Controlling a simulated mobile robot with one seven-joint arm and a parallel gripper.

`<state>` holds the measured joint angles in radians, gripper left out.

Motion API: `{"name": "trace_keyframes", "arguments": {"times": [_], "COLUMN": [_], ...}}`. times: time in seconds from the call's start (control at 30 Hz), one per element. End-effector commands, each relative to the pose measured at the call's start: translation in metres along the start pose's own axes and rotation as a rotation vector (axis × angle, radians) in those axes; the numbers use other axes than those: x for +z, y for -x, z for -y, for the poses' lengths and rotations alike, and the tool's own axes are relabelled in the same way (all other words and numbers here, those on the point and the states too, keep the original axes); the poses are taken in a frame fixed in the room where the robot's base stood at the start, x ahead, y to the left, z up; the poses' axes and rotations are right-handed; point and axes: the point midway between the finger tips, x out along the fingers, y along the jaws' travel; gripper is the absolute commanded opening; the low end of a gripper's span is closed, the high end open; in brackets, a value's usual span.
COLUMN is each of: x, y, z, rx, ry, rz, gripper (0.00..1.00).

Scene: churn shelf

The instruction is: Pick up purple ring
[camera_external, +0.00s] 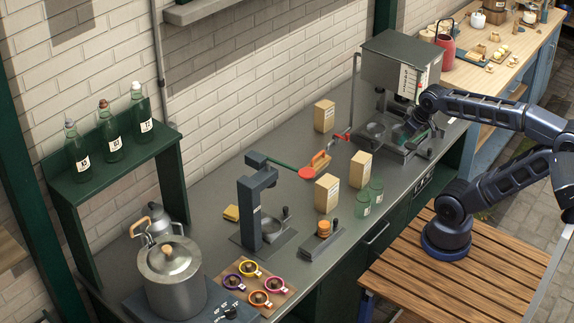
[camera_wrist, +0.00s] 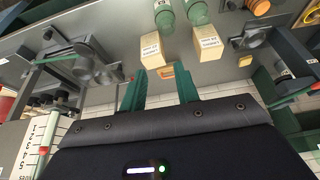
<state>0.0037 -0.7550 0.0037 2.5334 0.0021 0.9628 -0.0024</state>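A purple ring (camera_external: 233,282), a round cup-like piece with a dark middle, lies on a wooden board (camera_external: 226,270) at the counter's near left end, in the external view. A yellow ring, an orange ring and a magenta ring lie beside it on the board. My gripper (camera_external: 410,126) is far off at the right, by the grey machine, and its fingertips are hard to make out there. In the wrist view my gripper (camera_wrist: 161,88) shows two green fingers spread apart with nothing held. The purple ring cannot be made out in the wrist view.
A large metal pot (camera_external: 172,278) stands left of the board. A dark press stand (camera_external: 250,207) rises behind it. Cartons, green jars (camera_external: 362,203) and a red-tipped lever (camera_external: 306,173) stand between my gripper and the board. A bottle shelf (camera_external: 108,160) is at the left.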

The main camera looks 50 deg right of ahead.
Motion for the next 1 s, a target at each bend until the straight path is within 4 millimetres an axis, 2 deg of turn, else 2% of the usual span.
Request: {"name": "trace_keyframes", "arguments": {"times": [0.07, 0.23, 0.57, 0.77, 1.0], "x": [-0.004, -0.020, -0.070, -0.118, -0.178], "y": [0.009, 0.046, 0.057, 0.064, 0.066], "z": [0.000, 0.000, 0.029, 0.064, 0.130], "rx": [0.000, 0.000, -0.019, -0.039, -0.070], "ry": [0.000, 0.000, 0.141, 0.277, 0.477], "rz": [-0.004, -0.006, 0.036, 0.068, 0.112], "gripper": [0.31, 0.31, 0.31, 0.31, 0.31]}}
